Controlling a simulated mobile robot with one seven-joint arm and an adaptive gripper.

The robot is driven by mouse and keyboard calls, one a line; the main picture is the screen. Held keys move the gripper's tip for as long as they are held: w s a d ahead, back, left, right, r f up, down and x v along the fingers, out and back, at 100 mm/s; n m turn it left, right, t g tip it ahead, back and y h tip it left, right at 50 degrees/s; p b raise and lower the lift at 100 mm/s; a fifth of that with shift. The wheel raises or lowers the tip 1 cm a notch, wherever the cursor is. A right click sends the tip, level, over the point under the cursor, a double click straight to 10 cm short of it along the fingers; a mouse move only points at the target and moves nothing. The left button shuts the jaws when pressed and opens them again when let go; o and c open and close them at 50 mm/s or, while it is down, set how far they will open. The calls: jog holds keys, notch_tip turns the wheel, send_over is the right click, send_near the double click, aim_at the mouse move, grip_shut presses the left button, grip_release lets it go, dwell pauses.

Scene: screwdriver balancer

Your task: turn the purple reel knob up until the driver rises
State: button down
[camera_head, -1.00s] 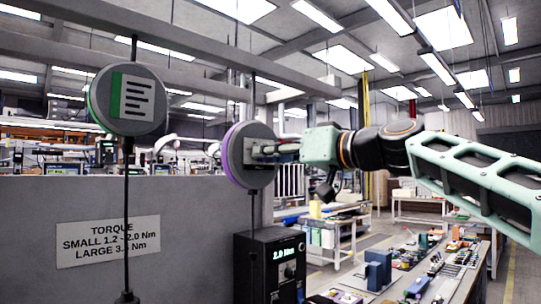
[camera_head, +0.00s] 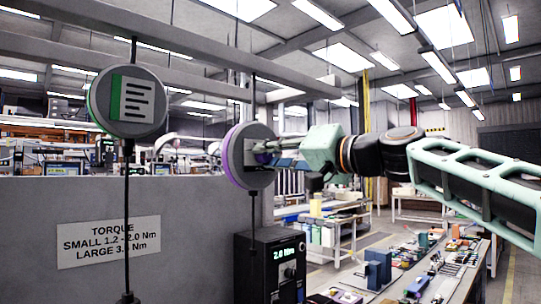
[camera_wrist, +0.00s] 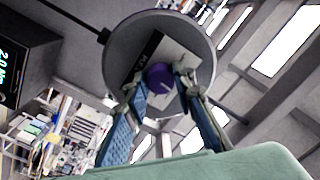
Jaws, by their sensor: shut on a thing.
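The purple-rimmed grey reel (camera_head: 238,158) hangs from a beam, left of my arm in the head view. In the wrist view its round face (camera_wrist: 125,45) fills the upper middle, with the purple knob (camera_wrist: 160,79) at its centre. My gripper (camera_wrist: 161,82) is shut on the knob, one finger on each side; it also shows at the reel's face in the head view (camera_head: 267,156). A dark cable (camera_head: 252,212) runs down from the reel. I cannot make out a driver at its lower end.
A green-rimmed reel (camera_head: 104,101) with its own cable hangs at left before a grey wall with a torque sign (camera_head: 108,242). A black box (camera_head: 270,268) reading 2.0 Nm stands below the purple reel. A cluttered bench (camera_head: 400,275) lies at lower right.

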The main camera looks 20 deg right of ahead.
jog(key=shift+m, duration=1.3)
jog(key=c, duration=1.6)
grip_release()
jog(key=v, duration=1.2)
jog(key=shift+f, duration=0.15)
